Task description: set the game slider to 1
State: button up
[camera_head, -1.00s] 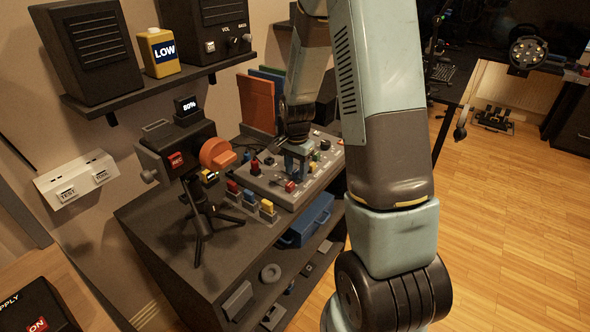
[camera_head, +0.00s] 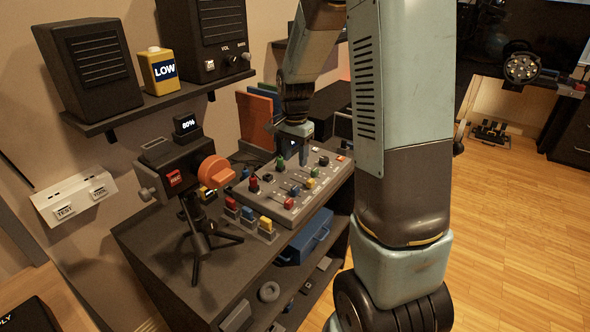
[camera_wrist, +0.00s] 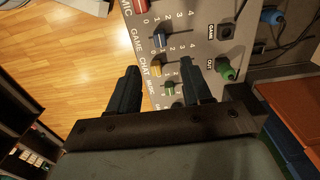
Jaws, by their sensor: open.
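The mixer panel (camera_head: 268,205) lies on the dark cabinet. In the wrist view, the panel (camera_wrist: 205,38) shows rows labelled MIC, GAME, CHAT and MUSIC with printed numbers. The game slider's blue knob (camera_wrist: 159,40) seems to sit toward the low-number end; its exact mark is unclear. The red mic knob (camera_wrist: 139,6), yellow chat knob (camera_wrist: 155,71) and green music knob (camera_wrist: 169,90) are beside it. My gripper (camera_wrist: 160,65) is open, fingers apart and empty, with the yellow knob between them in the picture. In the head view my gripper (camera_head: 294,132) is over the panel's far edge.
A camera on a tripod (camera_head: 195,215) stands left of the panel. Several coloured switches (camera_head: 248,215) line the panel's front left. Orange and blue upright panels (camera_head: 256,118) stand behind. A shelf with speakers (camera_head: 150,100) is above. Open floor (camera_head: 510,220) lies to the right.

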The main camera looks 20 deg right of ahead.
jog(key=shift+r, duration=1.3)
jog(key=s+a+r+n+t, duration=0.2)
jog(key=s+r+n, duration=0.3)
jog(key=s+r, duration=0.3)
jog(key=s+a+r+n+t, duration=0.1)
jog(key=s+r+n+t, duration=0.2)
jog(key=s, duration=1.4)
jog(key=shift+a+r+n+t, duration=0.35)
jog(key=shift+r+n, duration=1.25)
jog(key=shift+r, duration=1.55)
